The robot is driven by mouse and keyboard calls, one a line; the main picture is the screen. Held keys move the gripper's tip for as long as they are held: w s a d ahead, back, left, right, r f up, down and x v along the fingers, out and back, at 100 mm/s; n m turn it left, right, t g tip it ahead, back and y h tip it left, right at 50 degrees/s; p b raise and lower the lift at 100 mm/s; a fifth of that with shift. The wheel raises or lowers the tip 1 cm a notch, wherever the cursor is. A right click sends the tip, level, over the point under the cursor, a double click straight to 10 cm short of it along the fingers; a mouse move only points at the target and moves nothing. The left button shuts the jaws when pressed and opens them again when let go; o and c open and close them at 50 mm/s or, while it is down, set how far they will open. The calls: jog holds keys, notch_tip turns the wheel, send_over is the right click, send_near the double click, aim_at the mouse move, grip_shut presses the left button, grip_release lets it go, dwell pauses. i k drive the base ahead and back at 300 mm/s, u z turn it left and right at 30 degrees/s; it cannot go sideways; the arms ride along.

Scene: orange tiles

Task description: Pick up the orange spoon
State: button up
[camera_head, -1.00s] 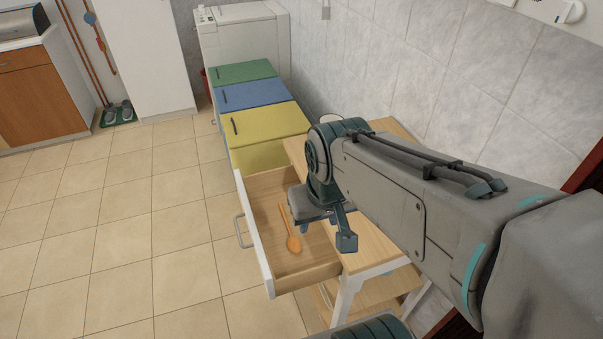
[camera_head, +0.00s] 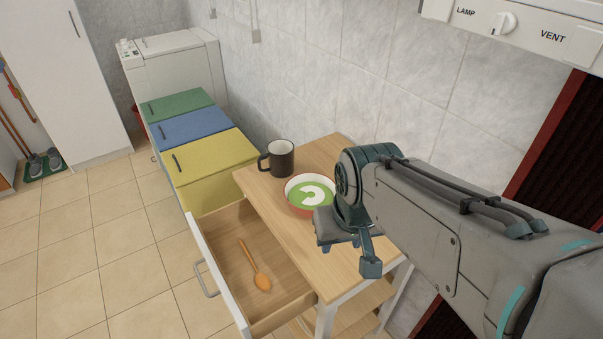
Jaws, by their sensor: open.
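The orange spoon (camera_head: 261,281) lies in the open wooden drawer (camera_head: 233,245), its bowl toward the drawer's near end and its handle pointing up-left. My gripper (camera_head: 352,262) is open and above the wooden table (camera_head: 325,152), to the right of the drawer and apart from the spoon. Its far finger is mostly hidden behind the gripper's body; one finger shows clearly. Nothing is seen between the fingers.
A bowl with a green and white inside (camera_head: 303,188) and a dark mug (camera_head: 281,160) stand on the table, close to my gripper. Yellow (camera_head: 210,160), blue and green bins stand beyond. The tiled floor (camera_head: 100,250) at left is clear.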

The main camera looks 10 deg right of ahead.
aim_at(263, 281)
jog(key=k, duration=1)
jog(key=u, duration=1.6)
jog(key=i, duration=0.9)
jog(key=z, duration=2.1)
jog(key=i, duration=0.5)
jog(key=u, duration=0.1)
